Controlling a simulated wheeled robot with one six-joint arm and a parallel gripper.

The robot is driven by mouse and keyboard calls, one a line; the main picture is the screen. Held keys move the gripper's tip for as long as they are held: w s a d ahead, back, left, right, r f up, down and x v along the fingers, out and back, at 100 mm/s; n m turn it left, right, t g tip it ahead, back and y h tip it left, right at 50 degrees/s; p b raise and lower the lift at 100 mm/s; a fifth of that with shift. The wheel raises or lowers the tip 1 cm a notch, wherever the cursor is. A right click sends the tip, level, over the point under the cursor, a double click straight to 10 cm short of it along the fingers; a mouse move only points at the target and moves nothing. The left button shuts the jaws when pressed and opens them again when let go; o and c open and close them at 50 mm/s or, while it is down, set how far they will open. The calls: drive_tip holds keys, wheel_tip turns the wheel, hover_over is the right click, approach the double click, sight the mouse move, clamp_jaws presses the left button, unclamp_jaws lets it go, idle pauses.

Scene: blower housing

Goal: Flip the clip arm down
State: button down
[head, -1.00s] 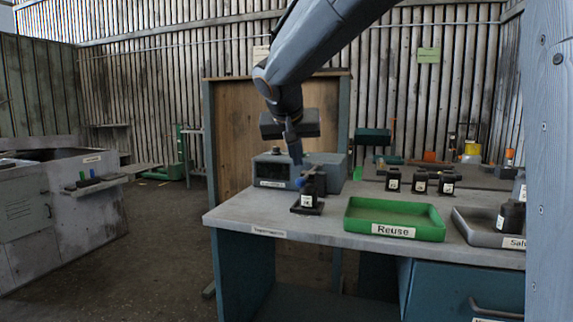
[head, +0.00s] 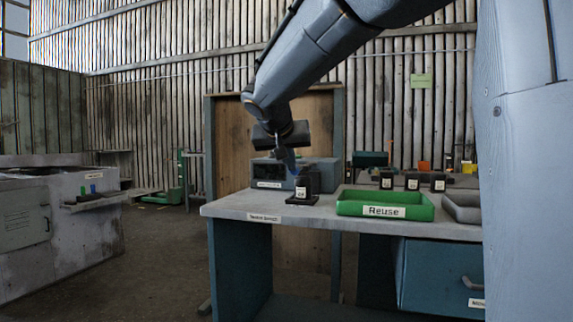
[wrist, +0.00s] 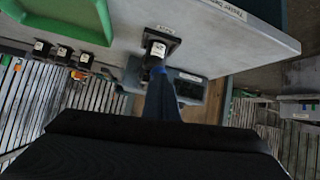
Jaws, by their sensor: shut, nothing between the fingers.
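A small black unit with a white label (head: 303,188) stands on a flat base near the bench's front left. It also shows in the wrist view (wrist: 160,46), just beyond the fingertips. Its clip arm cannot be told apart from the dark body. My gripper (head: 292,170) points down at the upper left of this unit, very close to it; contact cannot be told. In the wrist view my gripper's blue fingers (wrist: 159,76) are together, with nothing seen between them, and they hide part of the unit's far side.
A green tray labelled Reuse (head: 384,203) stands right of the unit, with a grey tray (head: 462,207) beyond it. A grey tester box (head: 318,174) is behind the unit. Several similar black units (head: 412,181) stand at the back right. The bench front left (head: 235,208) is clear.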

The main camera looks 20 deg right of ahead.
drive_tip(key=shift+d+f+g, duration=0.15)
drive_tip(key=shift+f+g, duration=0.15)
drive_tip(key=shift+f, duration=0.9)
drive_tip(key=shift+r, duration=0.5)
drive_tip(key=s+a+p, duration=0.1)
drive_tip(key=s+a, duration=0.5)
drive_tip(key=s, duration=0.1)
drive_tip(key=shift+a, duration=0.2)
drive_tip(key=shift+s, duration=0.1)
